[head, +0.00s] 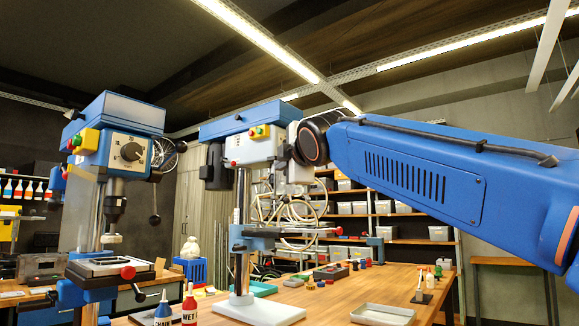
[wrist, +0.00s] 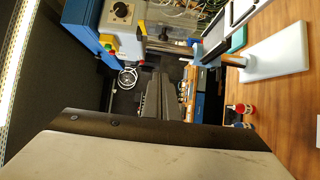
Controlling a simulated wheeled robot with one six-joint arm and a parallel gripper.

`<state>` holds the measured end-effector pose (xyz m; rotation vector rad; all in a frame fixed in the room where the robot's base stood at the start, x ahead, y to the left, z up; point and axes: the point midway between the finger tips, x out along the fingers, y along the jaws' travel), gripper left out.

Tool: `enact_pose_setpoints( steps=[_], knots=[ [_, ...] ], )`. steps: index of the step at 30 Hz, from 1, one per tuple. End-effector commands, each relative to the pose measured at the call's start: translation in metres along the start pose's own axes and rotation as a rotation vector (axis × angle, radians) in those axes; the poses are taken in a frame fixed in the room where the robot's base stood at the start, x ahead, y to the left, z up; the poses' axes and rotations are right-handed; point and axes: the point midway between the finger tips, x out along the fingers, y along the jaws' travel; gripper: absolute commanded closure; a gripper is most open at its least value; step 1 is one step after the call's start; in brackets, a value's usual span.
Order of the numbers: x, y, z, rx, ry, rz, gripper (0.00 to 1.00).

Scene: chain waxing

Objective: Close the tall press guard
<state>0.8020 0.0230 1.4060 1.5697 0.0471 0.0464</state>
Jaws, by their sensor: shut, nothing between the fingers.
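The tall press (head: 125,150) stands at the left in the head view, with a blue head, a black dial and a yellow switch box. A faint see-through panel (head: 87,190), which looks like its guard, hangs below the head, left of the column. In the wrist view the press head (wrist: 118,25) is at the upper left. A clear panel (wrist: 165,60) shows beside it; I cannot tell its exact angle. My gripper (wrist: 155,88) is shut and empty, pointing towards the press area, apart from the panel as far as I can see. In the head view its fingers are not clear.
A second blue press (head: 250,138) stands on the wooden table (head: 400,285), close by my wrist; its white base (head: 262,308) also shows in the wrist view (wrist: 275,58). Bottles (head: 189,306) stand near the front. A grey tray (head: 383,314) lies at the right.

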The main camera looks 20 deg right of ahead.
Motion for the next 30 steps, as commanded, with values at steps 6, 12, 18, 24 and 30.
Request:
enact_pose_setpoints(
  steps=[6, 12, 18, 24, 30],
  knots=[
    [0.039, -0.001, 0.0, 0.0, -0.001, -0.001, 1.0],
    [0.072, 0.0, 0.0, 0.0, 0.0, -0.001, 1.0],
    [0.083, 0.0, 0.017, 0.002, -0.003, 0.0, 1.0],
    [0.086, 0.0, 0.032, 0.002, -0.001, 0.0, 1.0],
    [0.088, 0.0, 0.038, 0.0, 0.0, 0.001, 1.0]
  ],
)
